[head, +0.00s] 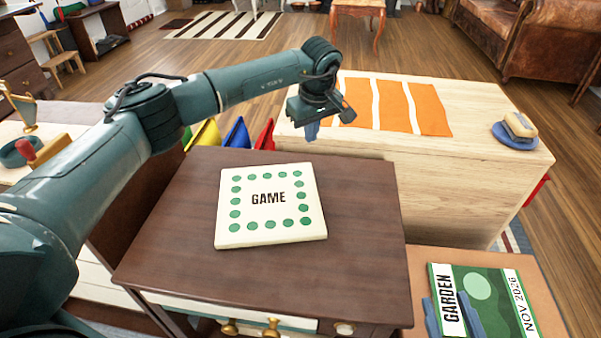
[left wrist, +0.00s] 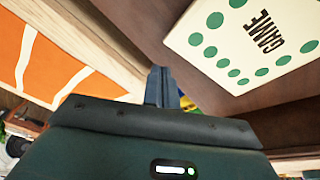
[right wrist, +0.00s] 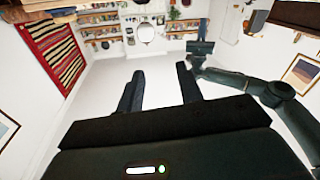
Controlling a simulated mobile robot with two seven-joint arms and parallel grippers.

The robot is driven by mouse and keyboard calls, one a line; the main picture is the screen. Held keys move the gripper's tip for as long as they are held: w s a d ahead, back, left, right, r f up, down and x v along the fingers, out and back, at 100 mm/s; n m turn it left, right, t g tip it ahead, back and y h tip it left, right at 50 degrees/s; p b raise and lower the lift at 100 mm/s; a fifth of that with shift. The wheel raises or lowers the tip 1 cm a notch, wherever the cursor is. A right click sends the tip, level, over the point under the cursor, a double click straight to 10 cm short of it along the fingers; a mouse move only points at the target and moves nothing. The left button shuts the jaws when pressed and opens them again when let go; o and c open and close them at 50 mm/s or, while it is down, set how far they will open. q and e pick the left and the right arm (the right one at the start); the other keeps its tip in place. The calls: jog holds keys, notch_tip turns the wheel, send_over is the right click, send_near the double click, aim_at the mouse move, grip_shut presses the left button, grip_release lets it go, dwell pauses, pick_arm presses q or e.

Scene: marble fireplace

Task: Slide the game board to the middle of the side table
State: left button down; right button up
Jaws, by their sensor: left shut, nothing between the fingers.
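The cream game board (head: 255,228), with green dots and the word GAME, lies flat on the dark brown side table (head: 365,275). It sits around the middle of the top, slightly nearer the far edge, with bare wood on all sides. The board also shows in the left wrist view (left wrist: 231,66). My left gripper (head: 312,131) is shut and empty, beyond the board's far right corner and apart from it; its closed fingers show in the left wrist view (left wrist: 161,86). My right gripper (right wrist: 158,88) is open and empty, away from the table and outside the head view.
A pale wooden chest (head: 450,185) with an orange striped cloth (head: 428,108) stands behind and right. A brush on a blue dish (head: 516,143) sits on it. Colored folders (head: 237,134) stand behind the table. A GARDEN magazine (head: 478,292) lies on a lower surface at right.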

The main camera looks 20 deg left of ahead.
aim_at(291, 154)
pick_arm(q)
jog(key=shift+y, duration=0.7)
jog(key=w+a+f+b, duration=0.1)
jog(key=a+f, duration=0.1)
jog(key=w+a+f+b, duration=0.1)
jog(key=a+f, duration=0.1)
jog(key=f, duration=0.1)
jog(key=w+a+f+b, duration=0.1)
jog(key=f, duration=0.2)
jog(key=shift+a+f+b, duration=0.1)
jog(key=shift+a+b, duration=0.3)
jog(key=shift+s+d+r, duration=0.15)
jog(key=shift+s+d, duration=0.35)
jog(key=shift+d, duration=0.1)
jog(key=shift+s+d+r, duration=0.15)
jog(key=shift+s+d, duration=0.3)
jog(key=shift+d, duration=0.1)
jog(key=shift+s+d, duration=0.35)
jog(key=shift+d, duration=0.05)
pick_arm(e)
jog(key=shift+a+f+t+y, duration=0.1)
jog(key=shift+a+t+y, duration=0.45)
jog(key=shift+y, duration=0.25)
